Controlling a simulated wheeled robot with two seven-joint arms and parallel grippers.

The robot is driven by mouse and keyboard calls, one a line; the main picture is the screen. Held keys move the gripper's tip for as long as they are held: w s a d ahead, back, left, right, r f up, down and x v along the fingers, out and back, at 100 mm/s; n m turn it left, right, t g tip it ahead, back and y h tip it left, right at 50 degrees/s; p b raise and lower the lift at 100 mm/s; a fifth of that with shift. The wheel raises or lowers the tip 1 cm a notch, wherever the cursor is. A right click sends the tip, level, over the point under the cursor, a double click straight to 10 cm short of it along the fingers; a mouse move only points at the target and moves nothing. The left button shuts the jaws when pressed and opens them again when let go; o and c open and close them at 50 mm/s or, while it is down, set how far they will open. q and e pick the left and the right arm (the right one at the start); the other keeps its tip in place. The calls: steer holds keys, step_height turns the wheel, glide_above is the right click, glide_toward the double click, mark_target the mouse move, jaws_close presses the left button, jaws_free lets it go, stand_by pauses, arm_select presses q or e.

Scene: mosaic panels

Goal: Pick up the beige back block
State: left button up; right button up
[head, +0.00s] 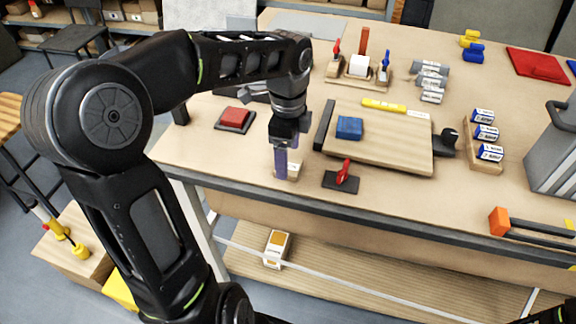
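My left gripper (282,173) points down over the near left part of the workbench, with its bluish fingers low near the tabletop. A small pale beige block (294,171) shows right behind and beside the fingers. The fingers cover part of it. I cannot tell whether they are around it or only in front of it, or whether they are open or shut. I cannot tell for sure that this is the beige back block. Only a dark piece of my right arm shows in the bottom right corner; its gripper is out of view.
A wooden board (390,150) with a blue block (349,128) lies right of the gripper. A red-handled clamp (342,177) sits close on the right near the front edge. A red block on a dark base (235,118) is to the left. Bare tabletop (400,195) lies in front.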

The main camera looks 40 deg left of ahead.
arm_select(q)
steer(key=shift+f, duration=1.4)
steer(key=c, duration=1.4)
steer(key=shift+c, duration=0.2)
step_height(320, 180, up, 10)
steer(key=shift+b, duration=0.3)
